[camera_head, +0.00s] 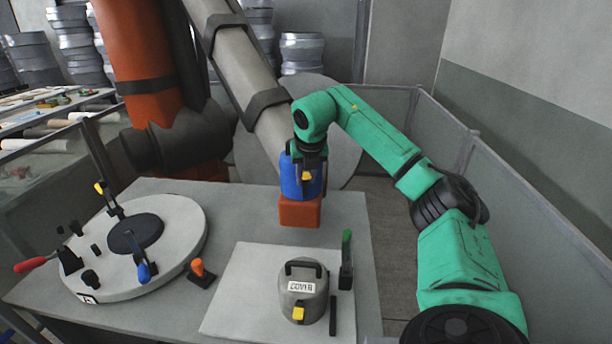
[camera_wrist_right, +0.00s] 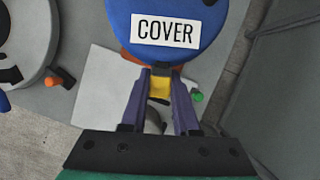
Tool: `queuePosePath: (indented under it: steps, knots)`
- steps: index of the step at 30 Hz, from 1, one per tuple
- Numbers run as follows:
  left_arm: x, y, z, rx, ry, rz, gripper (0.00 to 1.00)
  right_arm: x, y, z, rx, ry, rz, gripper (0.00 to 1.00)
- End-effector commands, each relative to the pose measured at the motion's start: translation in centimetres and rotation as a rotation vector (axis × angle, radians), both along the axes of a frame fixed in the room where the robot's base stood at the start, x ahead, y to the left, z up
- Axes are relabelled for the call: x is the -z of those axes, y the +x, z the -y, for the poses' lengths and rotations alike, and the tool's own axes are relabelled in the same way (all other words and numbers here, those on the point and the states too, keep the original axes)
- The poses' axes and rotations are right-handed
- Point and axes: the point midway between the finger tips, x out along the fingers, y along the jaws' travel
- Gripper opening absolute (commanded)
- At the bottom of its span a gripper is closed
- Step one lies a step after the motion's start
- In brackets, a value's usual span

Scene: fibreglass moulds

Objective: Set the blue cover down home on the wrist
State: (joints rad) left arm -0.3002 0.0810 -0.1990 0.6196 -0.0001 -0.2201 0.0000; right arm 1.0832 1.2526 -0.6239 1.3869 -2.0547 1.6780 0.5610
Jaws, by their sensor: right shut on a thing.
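The blue cover (camera_head: 290,184) is held upright in my right gripper (camera_head: 306,168), whose dark fingers are shut on its yellow tab. In the right wrist view the cover (camera_wrist_right: 206,42) shows a white COVER label, and the gripper (camera_wrist_right: 160,75) closes on the tab. An orange block (camera_head: 300,212) shows directly below the cover on the grey table. It may be the wrist, but I cannot tell for sure. Whether the cover touches it or hangs just above is unclear. My left gripper is not in view.
A grey labelled canister (camera_head: 303,304) with a handle and yellow tab stands on a pale plate (camera_head: 233,288), beside a green-tipped post (camera_head: 347,262). A round disc fixture (camera_head: 180,228) with clamps is at left. A large grey tube (camera_head: 240,66) rises behind the cover.

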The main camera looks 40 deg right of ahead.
Motion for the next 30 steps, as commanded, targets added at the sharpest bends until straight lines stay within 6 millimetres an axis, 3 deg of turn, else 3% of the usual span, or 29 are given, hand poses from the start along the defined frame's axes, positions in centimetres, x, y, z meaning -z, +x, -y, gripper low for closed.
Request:
queuePosePath:
  steps: [8,9,11,23,30]
  knots:
    - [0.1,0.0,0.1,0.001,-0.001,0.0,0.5,0.2,0.0,0.0,0.0,0.0,-0.001,0.0]
    - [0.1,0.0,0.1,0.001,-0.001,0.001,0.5,0.2,0.0,0.0,0.0,0.0,-0.001,0.4]
    - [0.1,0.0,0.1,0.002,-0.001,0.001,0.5,0.2,0.0,0.0,0.0,0.001,-0.001,0.63]
    - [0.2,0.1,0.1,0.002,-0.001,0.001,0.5,-0.2,-0.1,-0.1,-0.001,0.0,0.0,0.64]
    - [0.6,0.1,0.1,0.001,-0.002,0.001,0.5,-4.3,-1.3,-1.1,-0.003,0.001,0.006,0.64]
